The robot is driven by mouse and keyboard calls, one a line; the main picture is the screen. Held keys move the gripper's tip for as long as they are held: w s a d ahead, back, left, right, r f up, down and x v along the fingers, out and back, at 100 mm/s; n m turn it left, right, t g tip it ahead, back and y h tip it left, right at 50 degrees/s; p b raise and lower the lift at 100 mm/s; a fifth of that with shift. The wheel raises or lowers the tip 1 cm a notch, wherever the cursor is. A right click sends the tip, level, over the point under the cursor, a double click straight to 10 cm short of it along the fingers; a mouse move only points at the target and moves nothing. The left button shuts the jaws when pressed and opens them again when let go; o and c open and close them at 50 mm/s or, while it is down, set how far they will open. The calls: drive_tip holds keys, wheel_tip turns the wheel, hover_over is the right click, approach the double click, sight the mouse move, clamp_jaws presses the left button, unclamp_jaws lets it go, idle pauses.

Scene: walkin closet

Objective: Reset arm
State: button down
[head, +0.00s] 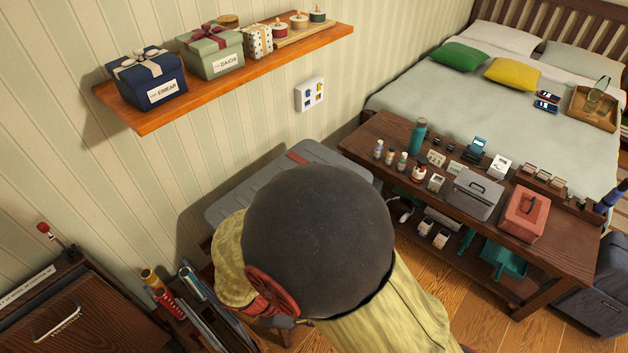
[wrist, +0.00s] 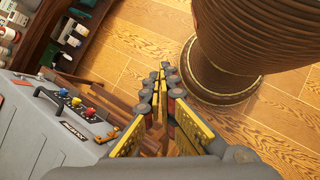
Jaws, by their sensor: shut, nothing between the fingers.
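My gripper (wrist: 163,72) is in the middle of the wrist view. Its yellow-padded fingers run together toward the tips, which are shut with nothing between them. They are above the wooden floor (wrist: 135,45), between a grey case (wrist: 40,125) on the left and a large brown ribbed round object (wrist: 245,35) on the right. In the head view my arm, with a large dark rounded part and yellow covering, fills the lower middle. The gripper itself cannot be made out there.
A low wooden table (head: 388,133) with bottles, a grey box (head: 473,195) and a red box (head: 524,214) stands to the right. A wall shelf (head: 150,120) holds gift boxes. A bed (head: 420,85) is behind. A dark cabinet (head: 60,320) stands at lower left.

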drive_tip(key=d+r+m+t+y, duration=0.2)
drive_tip(key=d+r+m, duration=0.5)
drive_tip(key=r, duration=0.8)
drive_tip(key=d+r+m+t+y, duration=0.3)
drive_tip(key=d+r+m+y, duration=0.2)
drive_tip(key=d+r+m, duration=0.3)
drive_tip(key=shift+d+r, duration=1.65)
drive_tip(key=shift+r, duration=1.7)
drive_tip(key=c, duration=2.6)
unclamp_jaws()
drive_tip(key=shift+w, duration=0.15)
